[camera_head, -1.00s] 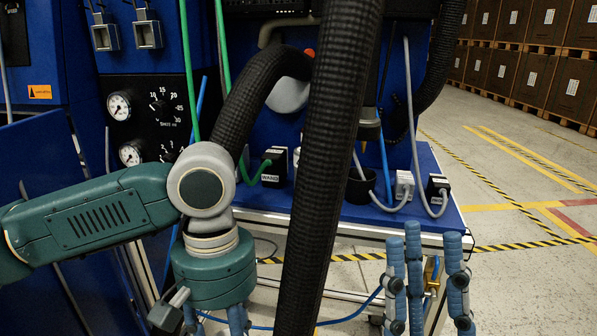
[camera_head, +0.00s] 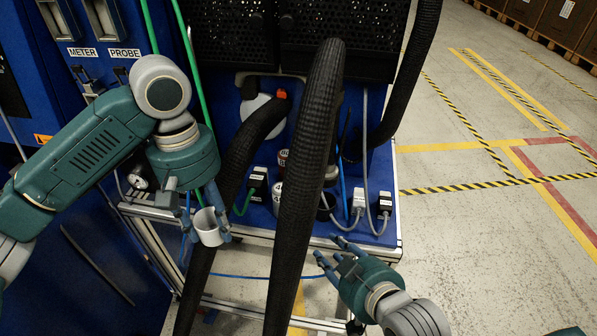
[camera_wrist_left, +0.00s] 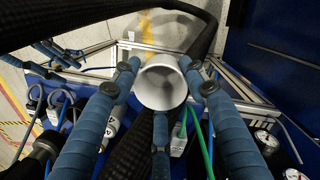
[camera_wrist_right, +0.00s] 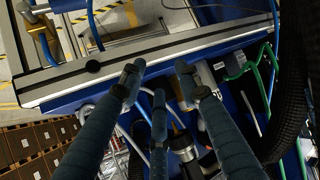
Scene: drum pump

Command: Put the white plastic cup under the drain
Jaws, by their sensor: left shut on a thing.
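The white plastic cup (camera_head: 209,230) is held in the fingers of my left gripper (camera_head: 206,218), in front of the left part of the blue bench. In the left wrist view the cup (camera_wrist_left: 160,84) sits between the fingers (camera_wrist_left: 160,88), and I see into its open, empty mouth. My right gripper (camera_head: 330,258) is at the bench's front edge with its fingers spread. In the right wrist view its fingers (camera_wrist_right: 158,82) are apart with nothing between them. A metal and dark fitting (camera_head: 331,175) stands behind the thick hose, perhaps the drain; the hose partly hides it.
A thick black hose (camera_head: 305,170) runs down between my two grippers. A black cup (camera_head: 326,206), cans (camera_head: 283,158) and grey plugs with cables (camera_head: 358,204) are on the blue bench (camera_head: 345,228). The floor (camera_head: 470,240) at the right is open.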

